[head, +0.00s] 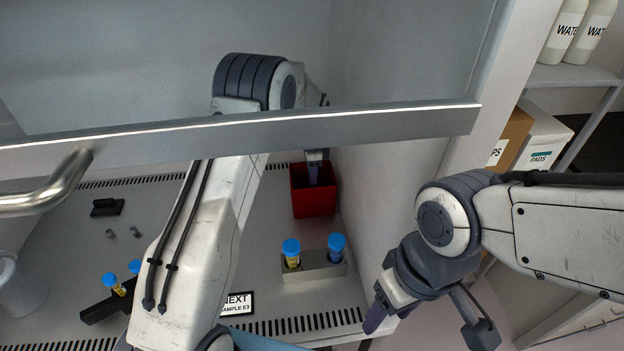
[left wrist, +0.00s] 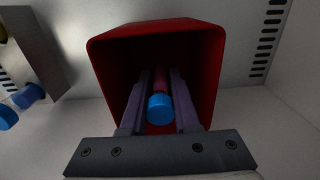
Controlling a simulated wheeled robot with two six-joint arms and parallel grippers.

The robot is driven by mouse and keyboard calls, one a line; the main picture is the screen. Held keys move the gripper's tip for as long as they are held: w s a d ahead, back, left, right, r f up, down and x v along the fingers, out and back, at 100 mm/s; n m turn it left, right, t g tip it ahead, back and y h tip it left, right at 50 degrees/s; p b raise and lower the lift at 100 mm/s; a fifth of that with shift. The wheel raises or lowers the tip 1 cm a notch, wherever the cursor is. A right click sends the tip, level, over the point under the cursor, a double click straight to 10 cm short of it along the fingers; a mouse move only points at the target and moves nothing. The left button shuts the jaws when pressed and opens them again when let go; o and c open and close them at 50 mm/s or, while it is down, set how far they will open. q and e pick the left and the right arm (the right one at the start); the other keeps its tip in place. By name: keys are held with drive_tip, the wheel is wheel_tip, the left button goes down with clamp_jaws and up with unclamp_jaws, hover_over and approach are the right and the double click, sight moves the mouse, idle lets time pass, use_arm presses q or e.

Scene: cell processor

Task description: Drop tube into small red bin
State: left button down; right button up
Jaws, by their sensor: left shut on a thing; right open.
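The small red bin (head: 314,203) stands at the back right of the cabinet floor, by the side wall. In the left wrist view the bin (left wrist: 213,75) fills the middle, its open mouth facing the camera. My left gripper (head: 313,172) is at the bin's mouth. In the left wrist view its fingers (left wrist: 160,88) reach into the bin, shut on a tube with a blue cap (left wrist: 160,108). The tube's far end is dim inside the bin. My right gripper (head: 420,325) is open and empty outside the cabinet.
A grey rack (head: 312,270) with two blue-capped tubes stands in front of the bin. A black rack (head: 100,309) with blue-capped tubes is at the left. A metal sash bar (head: 390,124) crosses above my left arm. A sign (head: 237,304) lies near the front.

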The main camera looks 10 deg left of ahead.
use_arm(q)
drive_tip(key=shift+f, duration=0.45)
drive_tip(key=c, duration=0.7)
unclamp_jaws()
drive_tip(key=shift+o, duration=0.2)
drive_tip(key=shift+r, duration=0.1)
drive_tip(key=shift+r, duration=0.3)
wheel_tip(320, 180, up, 12)
drive_tip(key=shift+r+b, duration=0.25)
drive_tip(key=shift+b, duration=0.5)
